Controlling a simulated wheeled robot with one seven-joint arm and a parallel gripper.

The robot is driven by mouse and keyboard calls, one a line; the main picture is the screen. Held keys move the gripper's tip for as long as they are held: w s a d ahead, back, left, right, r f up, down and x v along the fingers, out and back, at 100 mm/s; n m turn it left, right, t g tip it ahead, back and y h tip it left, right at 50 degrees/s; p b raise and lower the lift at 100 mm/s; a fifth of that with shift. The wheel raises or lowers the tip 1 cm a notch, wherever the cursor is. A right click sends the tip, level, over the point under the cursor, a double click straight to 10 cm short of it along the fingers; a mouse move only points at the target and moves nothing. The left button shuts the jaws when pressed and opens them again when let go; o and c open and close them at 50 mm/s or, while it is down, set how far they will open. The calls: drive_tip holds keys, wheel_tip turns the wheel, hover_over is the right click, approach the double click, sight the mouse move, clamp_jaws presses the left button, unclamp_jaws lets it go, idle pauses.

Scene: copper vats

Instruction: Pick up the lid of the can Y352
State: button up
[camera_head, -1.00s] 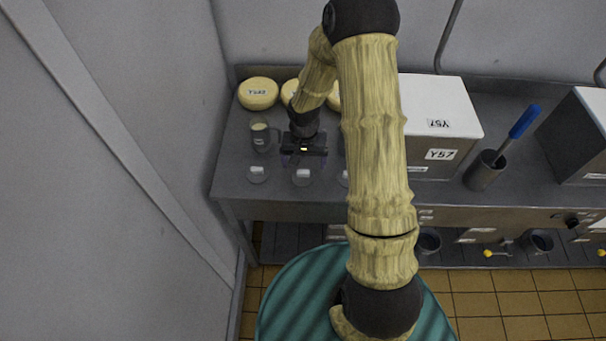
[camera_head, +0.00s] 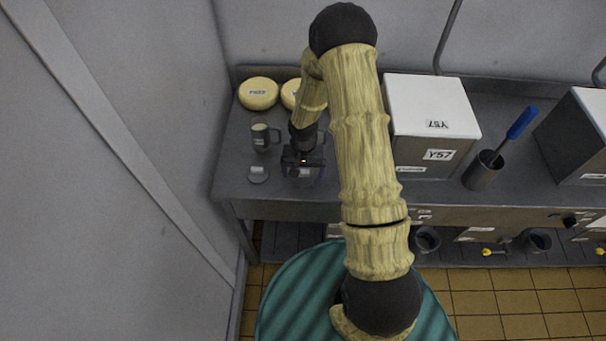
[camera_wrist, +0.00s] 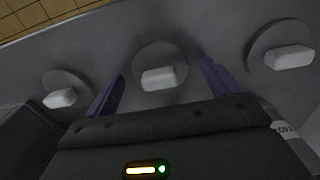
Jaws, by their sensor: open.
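Several round grey lids with pale block handles lie flat on the counter; no label Y352 is readable on any of them. In the wrist view one lid (camera_wrist: 160,78) lies ahead between my two purple fingers, one lid (camera_wrist: 62,97) is to the left and one lid (camera_wrist: 283,54) to the right. My gripper (camera_wrist: 160,92) is open and empty. In the head view my gripper (camera_head: 303,172) hovers over the middle lid and partly hides it; the left lid (camera_head: 258,175) is clear. A can with a handle (camera_head: 262,138) stands behind the left lid.
Cheese wheels (camera_head: 258,93) lie along the back left. A large white-topped box (camera_head: 433,105) labelled Y57 stands to the right of my arm. A grey cup (camera_head: 484,170) with a blue-handled tool is beyond it. The wall is close on the left.

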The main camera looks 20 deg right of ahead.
sight(303, 171)
idle(0.3)
drive_tip(key=c, duration=1.1)
wheel_tip(303, 171, up, 10)
drive_tip(key=shift+r+b, duration=0.1)
drive_tip(key=shift+b, duration=0.35)
